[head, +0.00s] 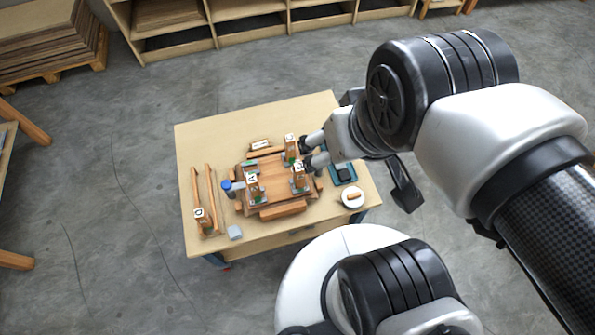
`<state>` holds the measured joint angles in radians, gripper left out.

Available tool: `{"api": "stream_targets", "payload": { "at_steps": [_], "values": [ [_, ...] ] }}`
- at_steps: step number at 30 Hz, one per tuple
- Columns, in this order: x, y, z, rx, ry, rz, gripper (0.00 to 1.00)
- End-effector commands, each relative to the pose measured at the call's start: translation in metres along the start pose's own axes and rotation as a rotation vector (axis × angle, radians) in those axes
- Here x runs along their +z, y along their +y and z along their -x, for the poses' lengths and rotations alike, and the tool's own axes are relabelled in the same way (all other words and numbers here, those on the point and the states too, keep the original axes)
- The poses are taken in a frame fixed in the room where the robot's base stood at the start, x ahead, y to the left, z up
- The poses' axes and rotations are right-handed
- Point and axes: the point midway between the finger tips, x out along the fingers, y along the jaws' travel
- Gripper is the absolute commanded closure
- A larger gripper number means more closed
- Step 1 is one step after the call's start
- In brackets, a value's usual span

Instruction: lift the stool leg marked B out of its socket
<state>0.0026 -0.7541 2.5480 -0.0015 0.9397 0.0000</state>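The wooden stool seat (273,169) lies on the workbench, with several short legs standing in it. One leg (290,150) stands at the back right, another (299,182) at the front right, and another (251,188) at the left. Each carries a small white label. The letters are too small to read surely, so I cannot tell which leg is B. My gripper (305,155) reaches in from the right, its two dark fingertips spread apart beside the back right leg. I see nothing held between them. The sockets are hidden by the legs.
Left on the workbench (222,130) are a wooden rack (212,190) with a labelled block (200,218), a blue-capped jar (227,187) and a grey block (235,232). A blue tray (342,173) and white dish (353,197) lie right. The back left is clear.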

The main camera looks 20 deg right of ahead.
Motion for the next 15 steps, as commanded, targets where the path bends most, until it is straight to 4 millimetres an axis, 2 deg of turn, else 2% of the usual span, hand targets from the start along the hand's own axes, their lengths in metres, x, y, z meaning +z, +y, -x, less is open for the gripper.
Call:
{"api": "stream_targets", "payload": {
  "at_steps": [10, 15],
  "values": [
    [0.0000, 0.0000, 0.0000, 0.000, 0.000, 0.000, 0.29],
    [-0.0073, -0.0001, -0.0029, 0.000, -0.014, 0.000, 0.40]
  ]
}}
